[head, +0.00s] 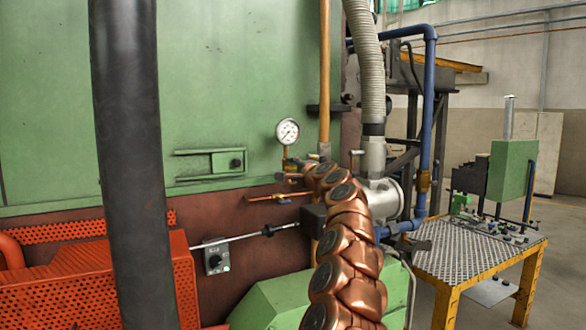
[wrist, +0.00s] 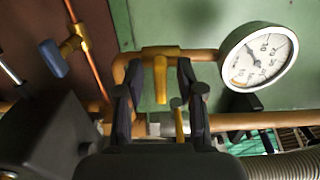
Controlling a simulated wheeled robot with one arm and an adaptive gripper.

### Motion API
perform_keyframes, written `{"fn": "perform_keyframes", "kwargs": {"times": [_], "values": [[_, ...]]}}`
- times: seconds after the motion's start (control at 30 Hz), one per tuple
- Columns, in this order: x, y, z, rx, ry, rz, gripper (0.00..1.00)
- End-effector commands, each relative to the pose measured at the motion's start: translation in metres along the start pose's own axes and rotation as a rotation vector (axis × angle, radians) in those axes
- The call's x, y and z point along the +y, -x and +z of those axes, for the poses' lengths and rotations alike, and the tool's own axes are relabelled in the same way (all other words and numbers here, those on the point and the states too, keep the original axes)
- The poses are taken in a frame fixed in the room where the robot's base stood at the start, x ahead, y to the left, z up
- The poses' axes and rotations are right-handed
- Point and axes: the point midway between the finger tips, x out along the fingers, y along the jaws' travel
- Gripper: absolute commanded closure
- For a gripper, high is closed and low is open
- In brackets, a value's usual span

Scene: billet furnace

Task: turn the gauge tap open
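The round white pressure gauge (wrist: 258,57) is at the upper right in the wrist view and above my arm in the head view (head: 288,131). Left of it, a brass tap on a copper pipe has a yellow lever (wrist: 160,80) pointing down in the picture. My gripper (wrist: 155,95) is open, with one dark finger on each side of the lever. Gaps show on both sides, so I see no clear contact. A second small yellow stem with a grey end (wrist: 178,116) shows near the right finger. In the head view my arm hides most of the gripper and tap.
Another tap with a blue-grey handle (wrist: 53,60) sits on a thin copper pipe to the left. A ribbed hose (head: 367,60) and blue pipe (head: 428,120) stand right of my arm. A green furnace wall (head: 230,80) is behind; a yellow-legged table (head: 480,258) is at right.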

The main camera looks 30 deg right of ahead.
Motion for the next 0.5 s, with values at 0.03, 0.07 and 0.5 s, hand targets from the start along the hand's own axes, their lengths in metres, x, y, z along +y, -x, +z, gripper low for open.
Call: {"fn": "perform_keyframes", "kwargs": {"times": [0.03, 0.07, 0.5], "values": [[0.0000, -0.0003, 0.0000, 0.000, 0.000, 0.000, 0.62], [0.0000, -0.0004, 0.0001, 0.000, 0.000, 0.000, 0.62], [-0.0001, -0.0002, -0.0002, 0.000, 0.000, 0.000, 0.86]]}}
